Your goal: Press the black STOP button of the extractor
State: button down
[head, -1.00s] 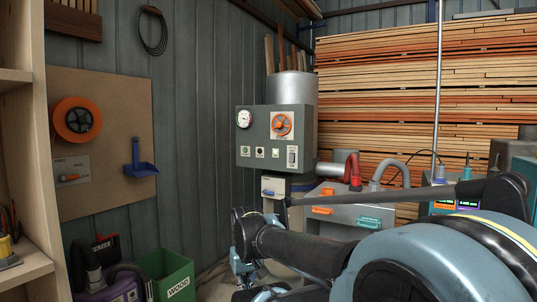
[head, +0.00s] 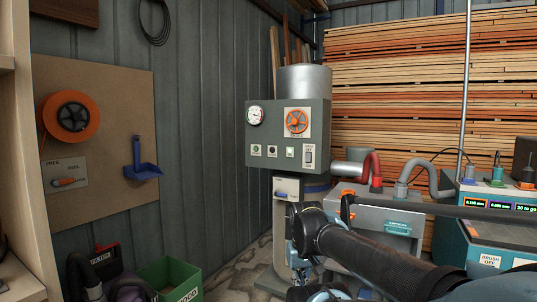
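The extractor's grey-green control box (head: 262,172) stands in the middle of the head view, under a silver cylinder. Along its lower front is a row of small controls. The black STOP button (head: 272,151) is the second from the left, beside a green button (head: 256,150). My gripper (head: 300,272) is low in the picture, below and a little right of the box, and apart from the button. Its fingers are small and partly hidden by my dark arm, so I cannot tell whether they are open.
A grey machine (head: 375,215) with hoses stands at right. A green bin (head: 172,278) is at lower left. Floor shows between bin and extractor.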

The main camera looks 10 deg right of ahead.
aim_at(272, 150)
jog(key=w+d+r+n+t+h, duration=0.25)
jog(key=w+r+n, duration=1.05)
jog(key=w+r, duration=1.35)
jog(key=w+a+r+n+h, duration=0.1)
jog(key=w+a+r+n, duration=0.2)
jog(key=w, duration=0.9)
jog(key=w+a+r+n+t, duration=0.1)
jog(key=w+a+r+n, duration=0.2)
jog(key=w, duration=0.9)
jog(key=w+a+r+n+t+h, duration=0.1)
jog(key=w+a+r+n, duration=0.2)
jog(key=w+r+n, duration=0.3)
jog(key=w+n, duration=0.3)
jog(key=w, duration=0.3)
jog(key=shift+w+a+h, duration=0.15)
jog(key=shift+h, duration=0.2)
jog(key=shift+t, duration=0.25)
jog(key=shift+w+d+r+x, duration=0.25)
jog(key=shift+r+x, duration=0.1)
jog(key=shift+x, duration=1.8)
jog(key=shift+w+d+r+x, duration=0.15)
jog(key=shift+w+r+x, duration=0.2)
jog(key=shift+x, duration=1.75)
jog(key=shift+w+d+r+x, duration=0.2)
jog(key=shift+d+r+x, duration=0.1)
jog(key=shift+x, duration=1.85)
